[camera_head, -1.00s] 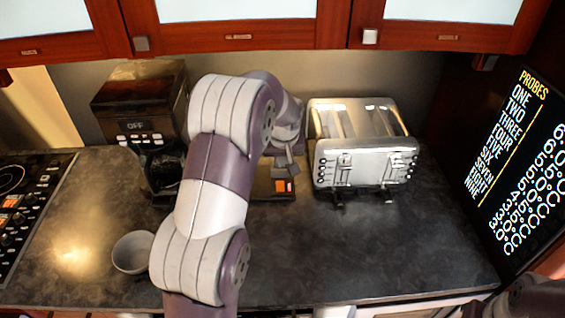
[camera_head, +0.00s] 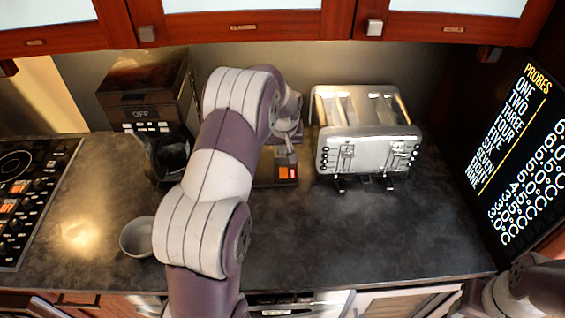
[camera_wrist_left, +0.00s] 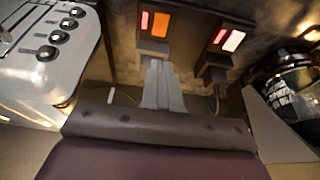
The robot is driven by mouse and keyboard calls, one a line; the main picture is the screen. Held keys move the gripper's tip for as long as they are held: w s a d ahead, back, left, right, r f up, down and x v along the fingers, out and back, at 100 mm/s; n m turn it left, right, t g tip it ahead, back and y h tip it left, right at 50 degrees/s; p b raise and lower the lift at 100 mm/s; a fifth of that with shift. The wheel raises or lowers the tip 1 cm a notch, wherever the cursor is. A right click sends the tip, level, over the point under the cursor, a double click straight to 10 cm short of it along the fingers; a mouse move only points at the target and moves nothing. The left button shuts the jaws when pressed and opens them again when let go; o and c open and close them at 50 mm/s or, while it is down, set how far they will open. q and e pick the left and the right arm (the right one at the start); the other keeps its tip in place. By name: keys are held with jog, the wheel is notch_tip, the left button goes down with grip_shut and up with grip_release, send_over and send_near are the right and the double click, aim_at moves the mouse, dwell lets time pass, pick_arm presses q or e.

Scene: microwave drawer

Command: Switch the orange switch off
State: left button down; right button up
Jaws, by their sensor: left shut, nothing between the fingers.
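The orange switch (camera_head: 288,173) glows red and orange on a dark box on the counter, left of the toaster. In the left wrist view, the orange switch (camera_wrist_left: 155,23) is at the top centre. A second lit switch (camera_wrist_left: 228,39), red and pale, stands beside it; my arm hides it in the head view. My left gripper (camera_head: 291,156) is shut and empty, just above and behind the orange switch. In the wrist view its fingers (camera_wrist_left: 160,72) point at the orange switch's box; I cannot tell whether they touch it. My right gripper is out of view.
A chrome toaster (camera_head: 367,150) stands close on the right. A coffee maker (camera_head: 150,92) with a dark jug (camera_head: 168,157) stands on the left. A grey bowl (camera_head: 138,238) lies near my left arm. The counter's right front is clear. Cabinets (camera_head: 240,24) hang above.

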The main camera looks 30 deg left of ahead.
pick_arm(q)
jog(key=p, duration=0.3)
send_near(282, 169)
jog(key=x, duration=0.5)
jog(key=shift+w+a, duration=0.1)
jog(key=shift+w, duration=0.15)
jog(key=shift+f+p, duration=0.3)
jog(key=shift+f, duration=0.5)
